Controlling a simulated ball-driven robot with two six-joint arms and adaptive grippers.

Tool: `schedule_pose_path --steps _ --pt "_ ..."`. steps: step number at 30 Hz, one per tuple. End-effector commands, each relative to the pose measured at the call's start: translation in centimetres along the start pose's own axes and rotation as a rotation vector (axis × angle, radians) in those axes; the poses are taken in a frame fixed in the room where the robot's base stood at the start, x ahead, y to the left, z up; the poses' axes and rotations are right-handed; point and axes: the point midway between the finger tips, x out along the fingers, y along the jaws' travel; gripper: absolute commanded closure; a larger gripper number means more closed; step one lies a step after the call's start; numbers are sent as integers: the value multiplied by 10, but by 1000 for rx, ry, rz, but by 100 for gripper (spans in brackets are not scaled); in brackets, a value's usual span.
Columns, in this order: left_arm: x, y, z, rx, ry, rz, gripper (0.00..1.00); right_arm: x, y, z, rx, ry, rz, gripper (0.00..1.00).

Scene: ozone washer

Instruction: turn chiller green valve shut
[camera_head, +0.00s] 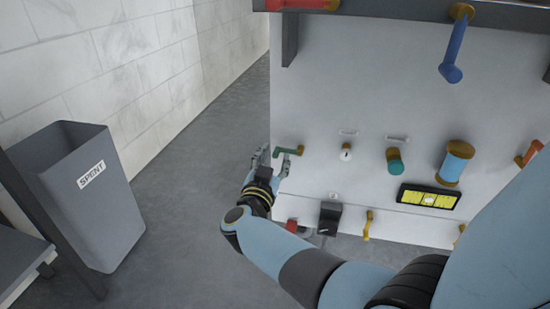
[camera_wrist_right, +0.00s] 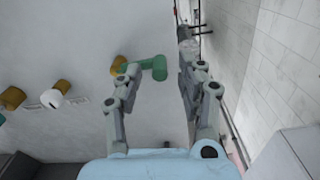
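The green valve lever (camera_head: 288,151) sticks out of the left part of the white panel on a brass stem and lies roughly level in the head view. In the right wrist view the green lever (camera_wrist_right: 152,66) shows between my finger tips, its brass stem beside the left finger. My right gripper (camera_head: 273,158) is at the panel's left edge, at the lever's free end. Its fingers stand apart, open, in the wrist view (camera_wrist_right: 160,62). I cannot tell whether a finger touches the lever. My left gripper is not in view.
Right of the lever are a white knob (camera_head: 346,152), a green-capped brass fitting (camera_head: 395,162) and a blue-banded cylinder (camera_head: 456,163). A blue handle (camera_head: 453,52) hangs above. A black box (camera_head: 329,218) sits below. A grey SPENT bin (camera_head: 95,205) stands left, with open floor between.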

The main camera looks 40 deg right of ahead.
Motion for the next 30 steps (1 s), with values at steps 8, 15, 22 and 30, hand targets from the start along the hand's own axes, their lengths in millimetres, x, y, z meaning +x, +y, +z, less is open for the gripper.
schedule_pose_path --steps 8,15,22,30 --pt "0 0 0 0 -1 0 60 0 0 0 0 1 0 79" --pt "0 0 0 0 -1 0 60 0 0 0 0 0 0 100" --pt "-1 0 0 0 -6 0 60 0 0 -1 10 0 -1 100" --pt "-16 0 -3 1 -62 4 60 0 -2 -9 113 1 -1 100"
